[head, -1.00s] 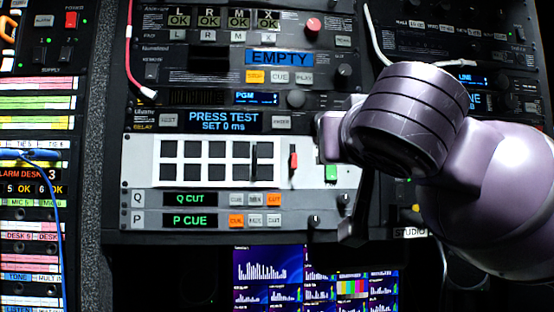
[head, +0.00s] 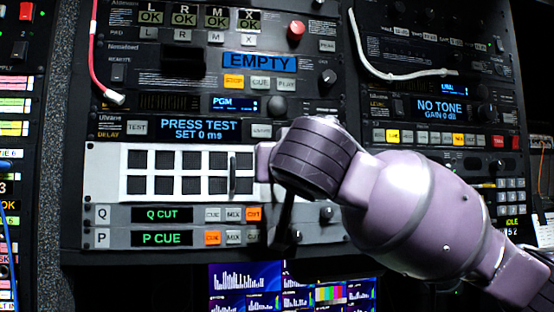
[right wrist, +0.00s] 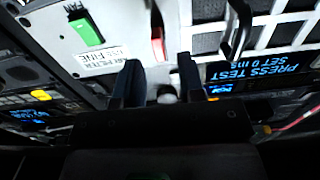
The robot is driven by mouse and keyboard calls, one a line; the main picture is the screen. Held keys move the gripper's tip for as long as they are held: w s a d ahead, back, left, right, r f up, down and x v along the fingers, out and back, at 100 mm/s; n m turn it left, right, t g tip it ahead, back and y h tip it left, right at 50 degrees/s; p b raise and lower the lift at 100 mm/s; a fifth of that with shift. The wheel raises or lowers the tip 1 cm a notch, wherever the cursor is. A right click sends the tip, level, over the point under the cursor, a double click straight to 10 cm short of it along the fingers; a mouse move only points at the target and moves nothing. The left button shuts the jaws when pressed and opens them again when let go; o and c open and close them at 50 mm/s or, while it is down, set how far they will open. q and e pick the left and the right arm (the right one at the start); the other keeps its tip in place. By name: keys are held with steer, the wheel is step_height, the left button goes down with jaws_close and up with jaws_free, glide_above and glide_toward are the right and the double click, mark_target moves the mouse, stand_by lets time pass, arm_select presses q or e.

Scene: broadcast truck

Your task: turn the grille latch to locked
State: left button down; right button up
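The white grille panel (head: 110,175) with its dark square openings fills the middle of the rack in the head view, and part of it shows in the right wrist view (right wrist: 205,43). A slim upright handle (head: 232,172) sits at its right end. It also shows in the right wrist view (right wrist: 240,30). A red piece (right wrist: 157,42) stands in a slot beside the grille. I cannot tell which piece is the latch. My right gripper (right wrist: 158,63) is open, its two dark fingers pointing at the panel below the red piece. A small pale knob (right wrist: 167,93) shows between the fingers. My left gripper is out of view.
A green switch (right wrist: 86,30) with a white label sits beside the red piece. The Q CUT row (head: 180,214) and P CUE row (head: 175,238) lie below the grille, the PRESS TEST display (head: 200,130) above. A red cable (head: 93,60) hangs at the left.

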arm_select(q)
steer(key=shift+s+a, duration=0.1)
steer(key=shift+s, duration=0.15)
arm_select(e)
steer(key=shift+w+a, duration=0.2)
steer(key=shift+w, duration=0.85)
steer(key=shift+c, duration=0.4)
jaws_close()
